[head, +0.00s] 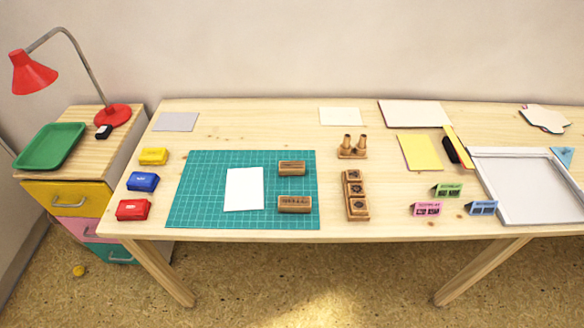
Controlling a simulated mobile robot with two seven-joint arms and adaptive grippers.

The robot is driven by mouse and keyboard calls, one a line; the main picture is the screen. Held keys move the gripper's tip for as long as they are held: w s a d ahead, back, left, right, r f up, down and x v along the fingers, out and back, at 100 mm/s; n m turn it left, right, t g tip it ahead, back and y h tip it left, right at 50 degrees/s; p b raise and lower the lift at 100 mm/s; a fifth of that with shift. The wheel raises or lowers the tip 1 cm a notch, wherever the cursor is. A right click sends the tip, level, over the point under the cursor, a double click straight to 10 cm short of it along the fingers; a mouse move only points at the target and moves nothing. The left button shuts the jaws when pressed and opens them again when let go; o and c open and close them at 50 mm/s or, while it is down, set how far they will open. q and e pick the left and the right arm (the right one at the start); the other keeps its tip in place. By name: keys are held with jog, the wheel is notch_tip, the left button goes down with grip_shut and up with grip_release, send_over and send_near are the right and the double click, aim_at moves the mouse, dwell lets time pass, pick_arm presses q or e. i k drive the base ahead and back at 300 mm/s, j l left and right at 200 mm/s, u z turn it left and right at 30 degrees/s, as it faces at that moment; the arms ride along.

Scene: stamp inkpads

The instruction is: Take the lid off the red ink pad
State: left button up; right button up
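The red ink pad (133,210) lies at the front left of the wooden table, close to its edge. It looks like a closed red box with its lid on and a pale label on its front. A blue ink pad (142,182) lies just behind it, and a yellow ink pad (153,156) lies behind the blue one. Neither of my grippers shows in the head view.
A green cutting mat (178,215) with white paper (244,190) and two wooden blocks lies right of the pads. A drawer cabinet (65,197) with a red lamp (34,73) stands left of the table. Bare wood surrounds the red pad.

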aim_at(127, 209)
jog(key=u, duration=1.3)
